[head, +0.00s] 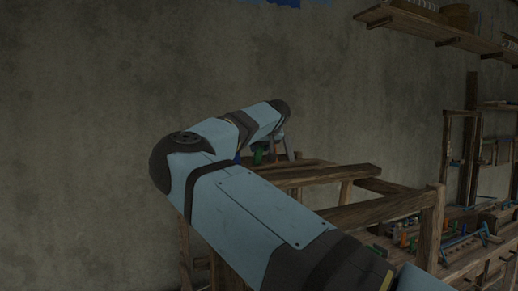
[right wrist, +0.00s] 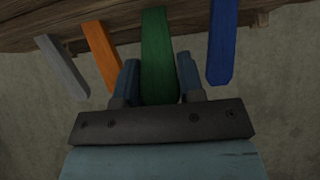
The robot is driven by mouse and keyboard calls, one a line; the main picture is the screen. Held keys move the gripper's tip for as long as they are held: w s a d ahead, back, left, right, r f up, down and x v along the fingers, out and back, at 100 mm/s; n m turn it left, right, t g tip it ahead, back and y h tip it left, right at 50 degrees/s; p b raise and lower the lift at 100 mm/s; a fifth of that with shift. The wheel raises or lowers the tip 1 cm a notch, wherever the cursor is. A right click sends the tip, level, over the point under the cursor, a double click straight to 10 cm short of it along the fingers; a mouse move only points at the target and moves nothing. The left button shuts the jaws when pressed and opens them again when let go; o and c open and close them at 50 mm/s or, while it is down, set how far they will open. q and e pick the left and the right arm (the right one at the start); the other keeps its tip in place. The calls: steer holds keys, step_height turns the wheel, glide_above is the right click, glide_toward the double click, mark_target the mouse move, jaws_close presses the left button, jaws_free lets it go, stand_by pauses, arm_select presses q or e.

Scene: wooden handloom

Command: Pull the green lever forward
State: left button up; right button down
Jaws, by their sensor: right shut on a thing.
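The green lever (right wrist: 159,50) hangs from a wooden beam and lies between the two blue fingers of my right gripper (right wrist: 159,82) in the right wrist view. The gripper is shut on its lower part. A grey lever (right wrist: 62,68) and an orange lever (right wrist: 103,56) hang to its left, and a blue lever (right wrist: 222,42) hangs to its right, all apart from the fingers. In the head view, a small green piece (head: 258,157) shows beneath my right forearm, and the fingertips are mostly hidden. My left gripper is not in view.
The wooden loom frame (head: 432,226) spreads below and right of my right arm. Small coloured items lie on a bench (head: 462,262) at the right. A wooden shelf (head: 425,22) is on the wall at top right. The wall area at left is clear.

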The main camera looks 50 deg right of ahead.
steer(key=c, duration=0.7)
jaws_free()
steer(key=shift+c, duration=0.2)
steer(key=shift+r, duration=0.1)
steer(key=v, duration=1.3)
steer(key=shift+s+a+r+b, duration=0.15)
steer(key=shift+s+r+b, duration=0.15)
steer(key=shift+b, duration=0.1)
